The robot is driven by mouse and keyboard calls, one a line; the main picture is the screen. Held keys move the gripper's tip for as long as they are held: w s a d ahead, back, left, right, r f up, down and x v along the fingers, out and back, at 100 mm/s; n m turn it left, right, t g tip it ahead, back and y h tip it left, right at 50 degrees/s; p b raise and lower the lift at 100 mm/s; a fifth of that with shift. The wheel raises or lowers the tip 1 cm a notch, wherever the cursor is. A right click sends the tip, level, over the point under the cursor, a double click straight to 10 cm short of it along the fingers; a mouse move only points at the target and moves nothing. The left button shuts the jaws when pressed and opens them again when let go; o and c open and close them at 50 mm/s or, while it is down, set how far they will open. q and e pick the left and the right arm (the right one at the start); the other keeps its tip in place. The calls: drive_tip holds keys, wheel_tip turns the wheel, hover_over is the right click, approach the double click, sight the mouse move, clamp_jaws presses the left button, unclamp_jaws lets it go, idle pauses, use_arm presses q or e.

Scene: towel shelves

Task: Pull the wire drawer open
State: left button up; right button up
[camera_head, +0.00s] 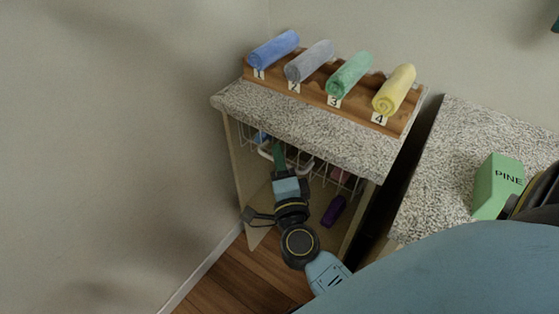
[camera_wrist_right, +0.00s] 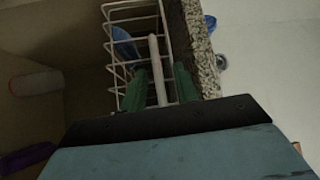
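The white wire drawer (camera_head: 308,164) hangs under the speckled stone top of the shelf unit. Its wire grid also shows in the right wrist view (camera_wrist_right: 118,47), with something blue inside. A pale bar handle (camera_wrist_right: 155,62) is at the drawer's front. My right gripper (camera_head: 278,154) reaches up to the drawer front from below. In the right wrist view its two green fingers (camera_wrist_right: 160,88) stand on either side of the bar, with gaps between fingers and bar. My left gripper is not in view.
Rolled blue (camera_head: 274,50), grey (camera_head: 310,62), green (camera_head: 350,76) and yellow (camera_head: 394,90) towels lie in a numbered wooden rack on the stone top (camera_head: 300,125). A purple item (camera_head: 333,211) is lower in the unit. A green PINE box (camera_head: 497,186) stands on the right counter.

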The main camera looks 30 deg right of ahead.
clamp_jaws()
idle(0.3)
